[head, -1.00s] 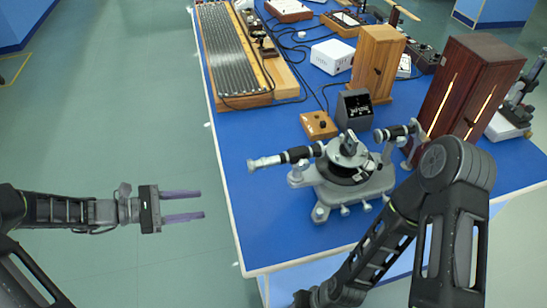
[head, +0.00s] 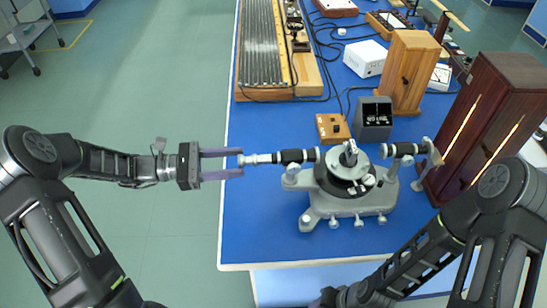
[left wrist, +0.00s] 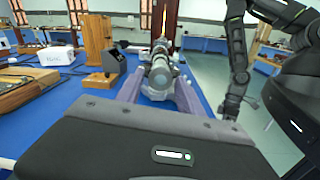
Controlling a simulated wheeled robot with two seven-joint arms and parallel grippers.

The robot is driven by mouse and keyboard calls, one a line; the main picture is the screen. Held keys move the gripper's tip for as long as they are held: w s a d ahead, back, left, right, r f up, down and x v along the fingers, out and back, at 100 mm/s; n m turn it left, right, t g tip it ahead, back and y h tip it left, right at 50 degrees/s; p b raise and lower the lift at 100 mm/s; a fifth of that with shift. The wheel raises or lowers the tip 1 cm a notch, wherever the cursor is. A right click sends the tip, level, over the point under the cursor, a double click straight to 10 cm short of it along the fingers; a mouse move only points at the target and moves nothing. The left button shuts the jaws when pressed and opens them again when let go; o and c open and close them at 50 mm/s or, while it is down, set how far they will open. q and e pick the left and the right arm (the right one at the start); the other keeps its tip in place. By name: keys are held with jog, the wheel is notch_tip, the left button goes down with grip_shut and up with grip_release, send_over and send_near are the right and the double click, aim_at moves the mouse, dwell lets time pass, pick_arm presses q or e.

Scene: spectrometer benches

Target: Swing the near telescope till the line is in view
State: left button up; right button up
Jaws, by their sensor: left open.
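The spectrometer (head: 345,187) stands on the blue bench, grey, with a round table and a three-footed base. Its near telescope (head: 285,157), a black and silver tube, points left towards my left gripper. My left gripper (head: 241,163) is open, its two purple fingers at the eyepiece end, one on the far side and one on the near side; I cannot tell whether they touch it. In the left wrist view the telescope (left wrist: 160,75) shows end-on between the spread fingers. The collimator (head: 405,149) points right towards a tall dark wooden cabinet.
A dark wooden cabinet (head: 488,125) with glowing slits stands right of the spectrometer. A small wooden box (head: 333,128) and a grey meter (head: 373,119) stand behind it. A ribbed grey panel (head: 262,50) lies at the back left. The bench's front left is clear.

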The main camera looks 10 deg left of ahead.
aim_at(252, 160)
pick_arm(q)
jog(key=shift+a, duration=0.1)
jog(key=p+x, duration=0.2)
jog(key=x, duration=0.4)
jog(key=shift+w+d, duration=0.1)
jog(key=shift+d, duration=0.2)
jog(key=shift+w+d, duration=0.2)
jog(key=shift+d, duration=0.45)
grip_shut()
dwell(0.9)
